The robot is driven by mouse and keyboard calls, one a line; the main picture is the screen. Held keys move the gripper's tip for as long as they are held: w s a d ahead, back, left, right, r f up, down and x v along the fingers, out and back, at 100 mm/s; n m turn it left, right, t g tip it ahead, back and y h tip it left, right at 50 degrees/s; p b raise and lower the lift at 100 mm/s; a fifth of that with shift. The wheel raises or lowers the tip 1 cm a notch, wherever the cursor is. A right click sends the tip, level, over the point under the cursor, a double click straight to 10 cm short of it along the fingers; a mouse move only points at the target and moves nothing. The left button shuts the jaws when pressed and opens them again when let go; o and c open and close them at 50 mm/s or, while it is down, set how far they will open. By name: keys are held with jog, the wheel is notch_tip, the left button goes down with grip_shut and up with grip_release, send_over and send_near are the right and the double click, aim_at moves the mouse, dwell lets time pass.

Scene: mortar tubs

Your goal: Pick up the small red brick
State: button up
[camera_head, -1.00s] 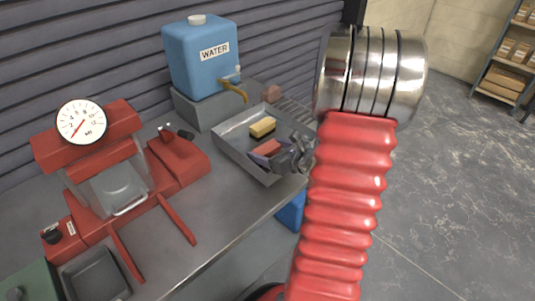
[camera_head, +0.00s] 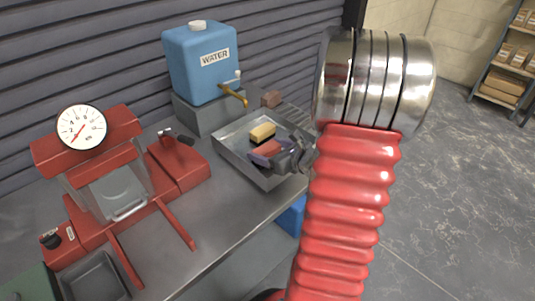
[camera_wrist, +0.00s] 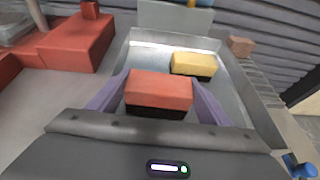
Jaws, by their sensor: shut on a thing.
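A red block (camera_wrist: 158,90) with a black underside is between the two purple fingers of my gripper (camera_wrist: 160,103) in the wrist view, and the fingers press on its left and right sides. In the head view the red block (camera_head: 267,148) shows in the grey metal tray (camera_head: 232,160), with my gripper (camera_head: 265,154) around it. I cannot tell whether its underside touches the tray floor. A yellow block (camera_wrist: 193,64), also dark underneath, lies just behind it in the tray; it shows in the head view (camera_head: 262,132) too.
A reddish-brown brick (camera_head: 270,99) sits outside the tray, behind it. A blue water container (camera_head: 200,62) with a brass tap (camera_head: 234,95) stands back left of the tray. A red press with a dial (camera_head: 82,127) is at left. Bare bench (camera_head: 205,225) lies in front.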

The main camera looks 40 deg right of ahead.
aim_at(266, 148)
notch_tip(266, 148, up, 8)
dwell(0.4)
jog(key=shift+w+a, duration=0.1)
dwell(0.5)
